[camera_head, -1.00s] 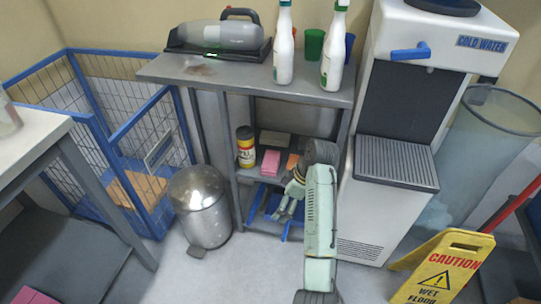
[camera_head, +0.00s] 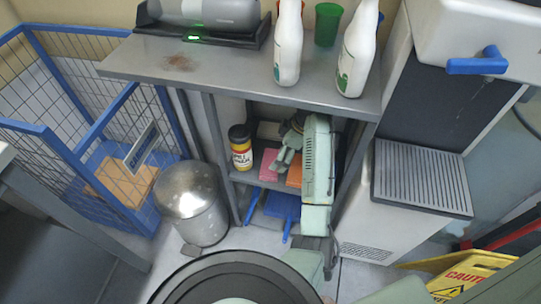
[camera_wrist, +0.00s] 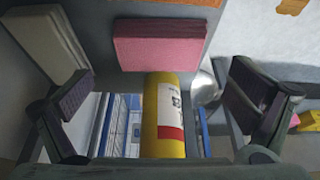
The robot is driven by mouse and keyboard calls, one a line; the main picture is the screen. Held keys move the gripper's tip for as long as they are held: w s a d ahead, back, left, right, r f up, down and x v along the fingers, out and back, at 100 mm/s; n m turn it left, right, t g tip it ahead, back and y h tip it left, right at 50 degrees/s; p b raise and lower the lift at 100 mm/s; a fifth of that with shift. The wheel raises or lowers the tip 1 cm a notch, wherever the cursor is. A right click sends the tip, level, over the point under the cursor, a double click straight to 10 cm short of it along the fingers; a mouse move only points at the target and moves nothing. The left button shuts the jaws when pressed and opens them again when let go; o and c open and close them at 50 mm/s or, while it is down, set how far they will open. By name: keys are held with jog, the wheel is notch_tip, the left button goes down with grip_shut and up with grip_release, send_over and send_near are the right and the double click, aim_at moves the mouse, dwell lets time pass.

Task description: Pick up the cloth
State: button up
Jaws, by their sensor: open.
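On the shelf under the steel table, a flat pink block (camera_head: 270,164) lies beside a flat orange piece (camera_head: 294,176). Either could be the cloth; I cannot tell which. The pink block also shows in the wrist view (camera_wrist: 160,45), at the top centre, and an orange patch (camera_wrist: 292,7) shows at its upper right edge. My gripper (camera_head: 285,158) is at the shelf opening, over or in front of these pieces. In the wrist view its two fingers (camera_wrist: 163,92) are spread wide, with nothing held between them. My arm hides the shelf's right part.
A yellow can (camera_head: 240,148) stands left of the pink block. A beige block (camera_wrist: 50,40) is at the wrist view's upper left. Bottles (camera_head: 289,45) stand on the tabletop (camera_head: 225,68) above. A metal bin (camera_head: 193,200) and a water dispenser (camera_head: 420,185) flank the table.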

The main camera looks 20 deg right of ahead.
aim_at(271, 161)
jog(key=p+x, duration=0.1)
jog(key=x, duration=0.6)
jog(key=shift+w+a+p, duration=0.1)
jog(key=shift+a+p, duration=0.1)
jog(key=shift+p, duration=0.1)
jog(key=shift+c, duration=0.5)
jog(key=c, duration=0.7)
